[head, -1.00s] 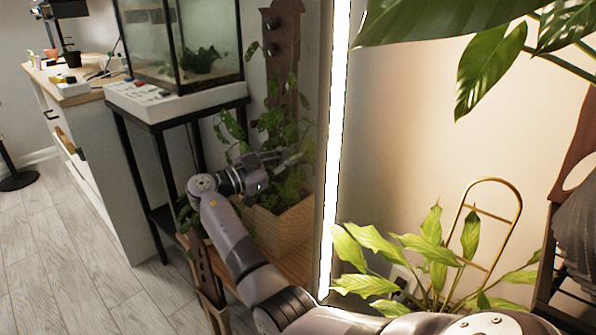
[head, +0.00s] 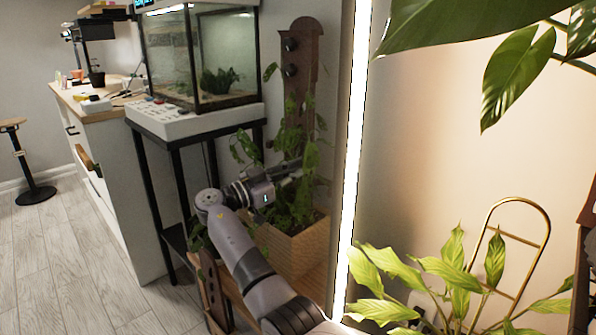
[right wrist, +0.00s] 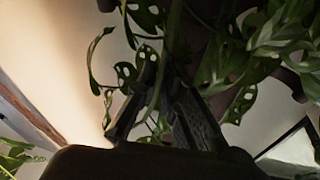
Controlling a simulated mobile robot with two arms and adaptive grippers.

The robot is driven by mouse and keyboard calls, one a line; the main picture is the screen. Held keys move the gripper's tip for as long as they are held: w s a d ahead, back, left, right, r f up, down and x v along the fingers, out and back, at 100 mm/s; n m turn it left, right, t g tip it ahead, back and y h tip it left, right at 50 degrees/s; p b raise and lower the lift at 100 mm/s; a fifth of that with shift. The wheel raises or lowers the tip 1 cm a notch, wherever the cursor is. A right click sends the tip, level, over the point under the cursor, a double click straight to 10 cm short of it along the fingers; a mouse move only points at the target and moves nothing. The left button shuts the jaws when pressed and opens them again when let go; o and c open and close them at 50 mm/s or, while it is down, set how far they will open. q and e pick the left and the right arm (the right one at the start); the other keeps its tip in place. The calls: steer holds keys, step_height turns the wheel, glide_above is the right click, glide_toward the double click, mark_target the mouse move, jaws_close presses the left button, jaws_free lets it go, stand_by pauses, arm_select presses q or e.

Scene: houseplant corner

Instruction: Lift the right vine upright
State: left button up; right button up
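A leafy vine (head: 305,160) grows from the wooden planter box (head: 298,252) in front of a dark wooden post (head: 299,60). Its right-hand stem and leaves hang beside my right gripper (head: 293,168). In the right wrist view, the fingers of my right gripper (right wrist: 162,85) come close together with a green stem (right wrist: 158,92) between them; they look closed on it. Leaves with holes (right wrist: 148,14) hang around the fingers. Another leafy strand (head: 245,146) hangs on the left side of the post. The left gripper is not in view.
A glass terrarium (head: 212,60) on a black stand (head: 170,165) is left of the planter. A bright vertical light strip (head: 352,160) stands close on the right. A potted plant with a brass hoop trellis (head: 548,235) is at lower right. Large leaves hang top right.

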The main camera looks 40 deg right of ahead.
steer(key=o, duration=0.4)
steer(key=shift+a, duration=0.1)
steer(key=v, duration=1.2)
